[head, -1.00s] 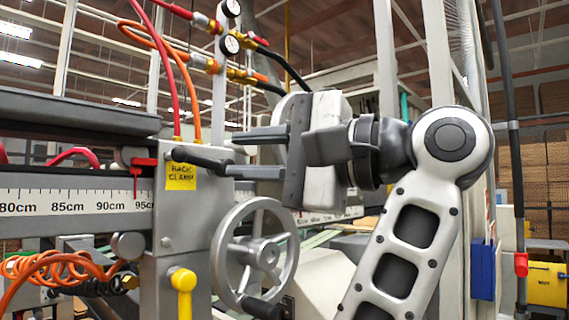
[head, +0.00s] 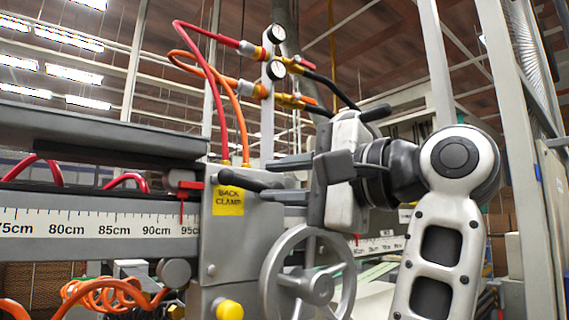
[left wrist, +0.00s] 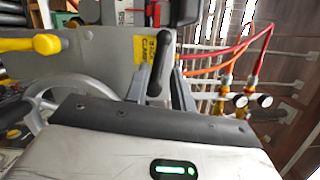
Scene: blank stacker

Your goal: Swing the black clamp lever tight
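The black clamp lever (head: 236,180) sticks out to the right from the grey clamp block (head: 222,262), beside the yellow "BACK CLAMP" label (head: 229,201). My left gripper (head: 266,180) comes in from the right, with its fingers pointing left at the lever's free end. In the left wrist view the lever (left wrist: 157,62) shows between the two fingers of my left gripper (left wrist: 162,72), with a gap on the sides. The fingers are open, and I cannot tell whether either touches the lever. My right gripper is not in view.
A grey handwheel (head: 308,285) sits just below the gripper. A yellow knob (head: 229,310) is at the block's lower front. Red and orange hoses (head: 240,125) rise behind the block to gauges (head: 276,70). A ruler rail (head: 90,230) runs left.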

